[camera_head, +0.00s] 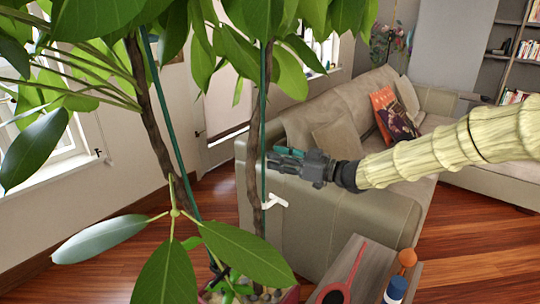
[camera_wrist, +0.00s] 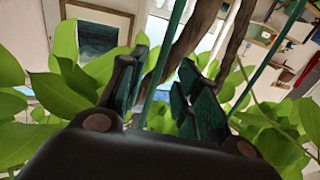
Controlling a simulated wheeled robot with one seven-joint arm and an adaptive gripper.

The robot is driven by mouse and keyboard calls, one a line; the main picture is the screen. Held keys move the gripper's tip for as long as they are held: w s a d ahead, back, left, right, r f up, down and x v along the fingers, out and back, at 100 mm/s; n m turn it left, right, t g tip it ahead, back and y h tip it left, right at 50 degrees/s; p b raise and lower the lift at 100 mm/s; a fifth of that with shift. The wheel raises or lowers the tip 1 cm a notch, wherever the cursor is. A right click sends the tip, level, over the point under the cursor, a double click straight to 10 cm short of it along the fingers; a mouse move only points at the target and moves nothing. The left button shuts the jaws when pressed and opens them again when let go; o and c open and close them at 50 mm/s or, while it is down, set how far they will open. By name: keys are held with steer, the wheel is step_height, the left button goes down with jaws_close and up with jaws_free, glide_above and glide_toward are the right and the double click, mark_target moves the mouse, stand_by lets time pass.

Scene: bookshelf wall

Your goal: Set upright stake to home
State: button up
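A potted plant has two brown trunks and two thin green stakes. One stake (camera_head: 263,95) stands nearly upright along the right trunk (camera_head: 253,185). The other stake (camera_head: 176,140) leans beside the left trunk (camera_head: 152,110). My gripper (camera_head: 272,160) is at mid-height by the right stake, pointing left. In the wrist view its two fingers (camera_wrist: 160,92) are apart, with a green stake (camera_wrist: 178,18) crossing the gap between them. I cannot tell whether it lies between the pads or just beyond them. The other stake (camera_wrist: 272,62) is to the right there.
A white hook-like piece (camera_head: 275,201) is low by the right stake. The pot (camera_head: 290,295) is mostly cut off below. A beige sofa (camera_head: 340,225) stands close behind my gripper. A small wooden table (camera_head: 345,265) with several items is at lower right. Leaves crowd the top left.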

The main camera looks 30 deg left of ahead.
steer(key=shift+s+a, duration=0.2)
steer(key=shift+a, duration=1.3)
jaws_close()
